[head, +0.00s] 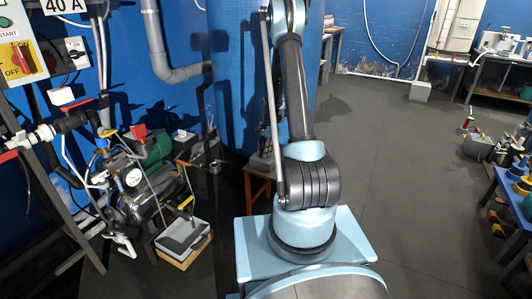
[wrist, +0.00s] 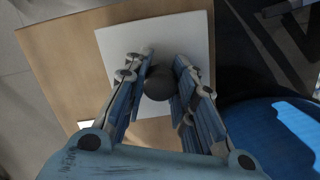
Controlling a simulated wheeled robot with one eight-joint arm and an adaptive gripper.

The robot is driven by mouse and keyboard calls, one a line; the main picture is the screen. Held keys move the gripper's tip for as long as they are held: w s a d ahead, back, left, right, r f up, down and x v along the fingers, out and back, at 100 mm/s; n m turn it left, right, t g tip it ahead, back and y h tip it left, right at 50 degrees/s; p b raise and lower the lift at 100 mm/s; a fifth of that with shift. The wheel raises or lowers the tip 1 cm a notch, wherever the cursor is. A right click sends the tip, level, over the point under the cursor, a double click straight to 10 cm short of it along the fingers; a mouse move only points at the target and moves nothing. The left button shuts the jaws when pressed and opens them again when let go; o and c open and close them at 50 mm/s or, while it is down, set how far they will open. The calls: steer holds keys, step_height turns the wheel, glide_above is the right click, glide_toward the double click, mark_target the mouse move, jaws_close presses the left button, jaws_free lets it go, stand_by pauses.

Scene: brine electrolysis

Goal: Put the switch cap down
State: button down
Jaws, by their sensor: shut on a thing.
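The switch cap, a dark round piece (wrist: 159,83), sits between the fingers in the wrist view. My gripper (wrist: 164,60) is shut on it, with one blue finger on each side. Beneath them is a white square sheet or plate (wrist: 192,30) on a wooden top (wrist: 62,62). I cannot tell whether the cap touches the white surface. In the head view my arm hides the gripper and the cap.
A small wooden stool or table (head: 258,171) shows partly behind my arm. Pump equipment (head: 145,185) and a grey box (head: 183,236) stand at left. A blue bench (head: 514,190) stands at right. The floor between is mostly clear.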

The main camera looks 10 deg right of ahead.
steer(key=c, duration=1.3)
jaws_free()
steer(key=shift+f, duration=0.1)
steer(key=shift+c, duration=0.2)
step_height(320, 180, up, 12)
steer(key=d, duration=0.2)
steer(key=s+r+n, duration=0.3)
steer(key=s+r, duration=0.7)
steer(key=r, duration=0.2)
steer(key=s+a+r+n+t+h, duration=0.1)
steer(key=s+r+n, duration=0.15)
steer(key=s, duration=0.95)
steer(key=s+r+n+t, duration=0.1)
steer(key=s+r+n, duration=0.15)
steer(key=s, duration=0.85)
steer(key=s+d+f+n+t, duration=0.1)
steer(key=s+f+n, duration=0.2)
steer(key=s, duration=0.8)
step_height(320, 180, down, 3)
steer(key=shift+d+r+n+h, duration=0.15)
steer(key=shift+n+h, duration=0.15)
steer(key=shift+n, duration=0.1)
